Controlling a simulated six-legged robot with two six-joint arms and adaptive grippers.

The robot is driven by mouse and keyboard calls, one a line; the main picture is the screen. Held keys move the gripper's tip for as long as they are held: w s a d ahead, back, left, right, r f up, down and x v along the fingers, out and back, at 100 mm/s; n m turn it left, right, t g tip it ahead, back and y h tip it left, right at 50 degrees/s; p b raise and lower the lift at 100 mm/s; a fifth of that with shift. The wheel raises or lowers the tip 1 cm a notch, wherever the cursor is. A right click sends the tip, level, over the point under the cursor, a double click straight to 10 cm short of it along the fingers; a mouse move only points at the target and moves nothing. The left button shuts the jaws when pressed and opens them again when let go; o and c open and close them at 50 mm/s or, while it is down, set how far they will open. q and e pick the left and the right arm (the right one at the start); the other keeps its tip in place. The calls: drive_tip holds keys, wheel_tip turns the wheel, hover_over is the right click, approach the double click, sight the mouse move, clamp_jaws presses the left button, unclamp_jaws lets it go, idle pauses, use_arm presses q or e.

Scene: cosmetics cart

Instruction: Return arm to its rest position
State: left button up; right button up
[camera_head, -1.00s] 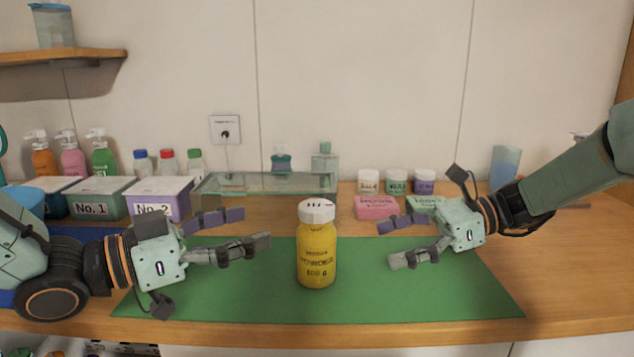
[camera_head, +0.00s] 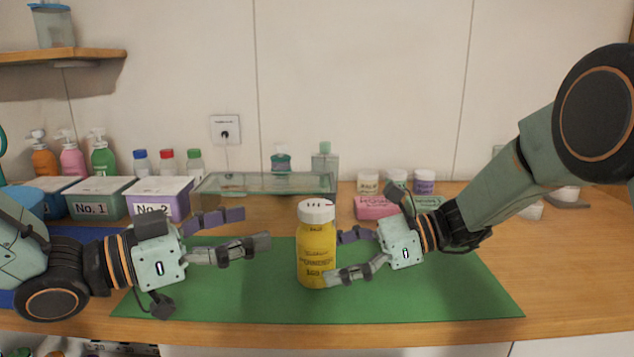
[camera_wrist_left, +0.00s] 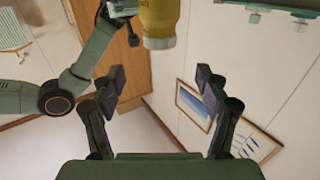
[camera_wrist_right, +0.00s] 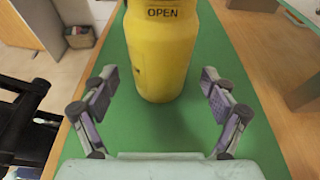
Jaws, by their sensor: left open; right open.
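My left gripper (camera_head: 233,237) is open and empty over the left part of the green mat, left of the yellow bottle and apart from it. My right gripper (camera_head: 352,255) is open close to the bottle's right side. The yellow bottle (camera_head: 317,262) with a white lid stands upright on the mat. In the right wrist view the bottle (camera_wrist_right: 163,60) stands just ahead of the open fingers (camera_wrist_right: 158,95), with a gap on each side. In the left wrist view the bottle (camera_wrist_left: 159,22) shows beyond the open fingers (camera_wrist_left: 160,85).
The green mat (camera_head: 240,300) covers the front middle. Behind it are the No. 1 box (camera_head: 95,207), the No. 2 box (camera_head: 155,209), a glass case (camera_head: 265,183), a pink block (camera_head: 372,208) and small jars (camera_head: 425,182).

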drive_tip(key=shift+x, duration=0.9)
drive_tip(key=shift+a+f, duration=0.1)
drive_tip(key=shift+a, duration=0.1)
drive_tip(key=shift+d, duration=0.15)
use_arm(q)
drive_tip(key=shift+x, duration=1.05)
drive_tip(key=shift+a, duration=0.1)
